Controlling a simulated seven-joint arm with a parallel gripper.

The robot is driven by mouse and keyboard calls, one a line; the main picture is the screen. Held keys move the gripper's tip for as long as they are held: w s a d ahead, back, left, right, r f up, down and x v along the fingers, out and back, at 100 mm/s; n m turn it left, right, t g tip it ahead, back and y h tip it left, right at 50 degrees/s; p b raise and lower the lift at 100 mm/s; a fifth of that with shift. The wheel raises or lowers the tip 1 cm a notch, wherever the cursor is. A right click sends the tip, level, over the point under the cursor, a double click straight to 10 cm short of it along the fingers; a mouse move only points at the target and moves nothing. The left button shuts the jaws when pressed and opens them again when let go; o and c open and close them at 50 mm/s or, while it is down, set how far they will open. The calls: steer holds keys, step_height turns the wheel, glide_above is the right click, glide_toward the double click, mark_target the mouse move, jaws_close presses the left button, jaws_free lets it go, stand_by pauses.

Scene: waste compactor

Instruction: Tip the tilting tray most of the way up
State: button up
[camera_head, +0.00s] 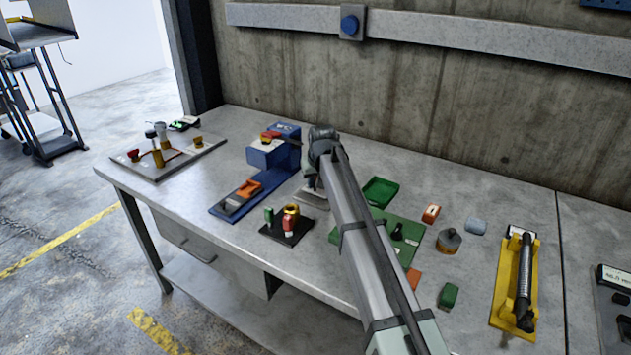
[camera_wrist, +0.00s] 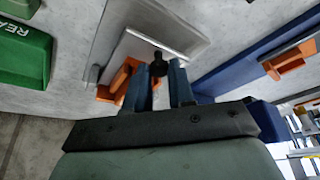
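The tilting tray seems to be the pale grey tray (camera_wrist: 189,32) with an orange support under it, seen close up in the wrist view. It looks tilted, but its angle is hard to judge. A black knob (camera_wrist: 157,64) at its near edge lies between my gripper's fingertips (camera_wrist: 159,70). The fingers are partly apart and the knob fills the gap at their tips, so they look shut on it. In the head view my gripper is behind my own arm. Only the tray's grey base (camera_head: 312,198) shows there, left of the arm.
A blue fixture (camera_head: 270,160) with an orange slider stands close on the left. A dark plate with small pegs (camera_head: 287,229) lies in front. On the right are a green tray (camera_head: 380,191), a green board (camera_head: 408,233) and a yellow fixture (camera_head: 503,285). A concrete wall closes the back.

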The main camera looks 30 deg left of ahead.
jaws_close()
